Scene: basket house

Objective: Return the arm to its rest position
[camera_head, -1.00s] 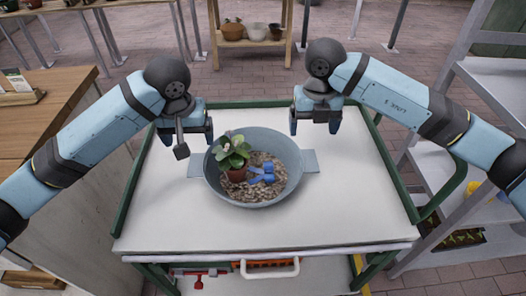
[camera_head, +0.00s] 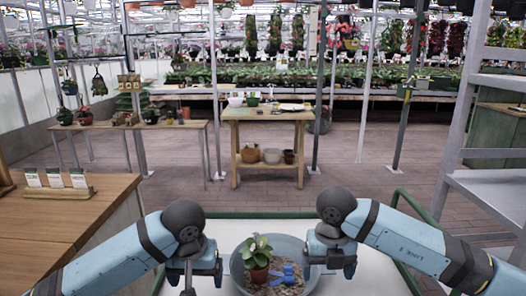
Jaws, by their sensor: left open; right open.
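My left gripper (camera_head: 190,274) hangs at the left side of the round grey basin, pointing down, open and empty. My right gripper (camera_head: 332,268) hangs at the basin's right side, open and empty. The grey basin (camera_head: 238,277) stands on the white cart top (camera_head: 378,277) and is cut off by the lower edge of the view. In it are a small potted plant (camera_head: 257,252) in a brown pot, a blue object (camera_head: 285,274) and gravel-like material. Both arms are bent in over the cart from the sides.
A wooden counter (camera_head: 50,222) with small cards stands at the left. A grey shelf rack (camera_head: 490,185) stands at the right. A wooden table (camera_head: 268,115) with pots is farther back. The brick floor (camera_head: 370,172) between cart and table is clear.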

